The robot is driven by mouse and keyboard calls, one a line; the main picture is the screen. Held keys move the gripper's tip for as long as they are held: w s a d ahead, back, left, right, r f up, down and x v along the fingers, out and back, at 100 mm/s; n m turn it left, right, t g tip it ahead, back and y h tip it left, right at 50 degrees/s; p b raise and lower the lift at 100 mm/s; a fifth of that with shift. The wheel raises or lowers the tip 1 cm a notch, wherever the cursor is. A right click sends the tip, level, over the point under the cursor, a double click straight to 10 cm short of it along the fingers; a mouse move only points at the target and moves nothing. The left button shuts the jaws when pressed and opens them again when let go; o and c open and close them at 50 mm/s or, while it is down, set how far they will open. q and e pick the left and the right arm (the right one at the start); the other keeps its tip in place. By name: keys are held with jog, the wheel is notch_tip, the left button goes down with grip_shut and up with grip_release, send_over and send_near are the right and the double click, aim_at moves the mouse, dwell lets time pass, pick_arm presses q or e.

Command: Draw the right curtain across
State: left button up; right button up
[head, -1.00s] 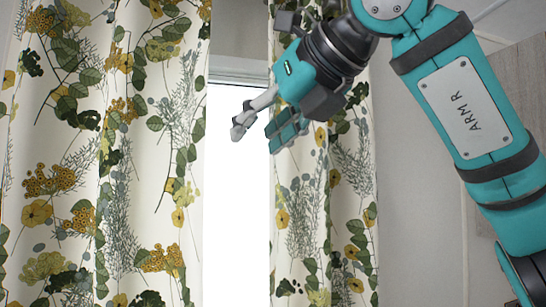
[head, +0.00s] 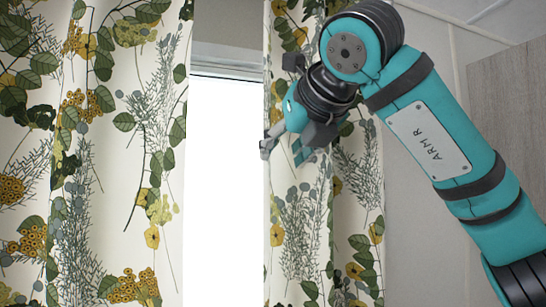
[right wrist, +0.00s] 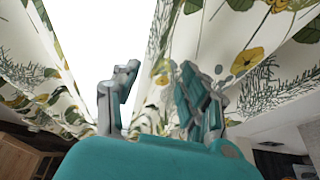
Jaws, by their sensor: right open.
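The right curtain (head: 303,245) hangs cream with green leaves and yellow flowers, bunched at the right side of the bright window (head: 226,180). My right gripper (head: 284,150) is open in front of the curtain's inner edge. In the right wrist view, the right gripper's fingers (right wrist: 160,88) stand apart. The right curtain (right wrist: 235,40) shows there too, its inner edge appearing between the fingers and the window to its left. I cannot tell whether the fingers touch the cloth. My left gripper is not in view.
The left curtain (head: 90,160), in the same print, hangs at the left of the window. A wood-grain panel (head: 515,100) stands at the far right, beside a pale wall (head: 425,240). The window gap between the curtains is clear.

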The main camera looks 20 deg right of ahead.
aim_at(277, 160)
jog(key=p+x, duration=0.1)
jog(key=x, duration=0.3)
jog(key=shift+r, duration=0.15)
jog(key=shift+w+f+p, duration=0.2)
jog(key=shift+w+p, duration=0.1)
jog(key=shift+w, duration=0.05)
jog(key=shift+w+f, duration=0.25)
jog(key=shift+w, duration=0.2)
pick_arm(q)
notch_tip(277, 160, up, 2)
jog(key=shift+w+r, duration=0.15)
pick_arm(e)
jog(key=shift+s, duration=0.15)
jog(key=shift+c, duration=0.2)
jog(key=shift+c, duration=1.2)
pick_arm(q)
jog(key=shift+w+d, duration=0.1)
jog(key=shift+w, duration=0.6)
pick_arm(e)
grip_shut()
jog(key=shift+a, duration=0.1)
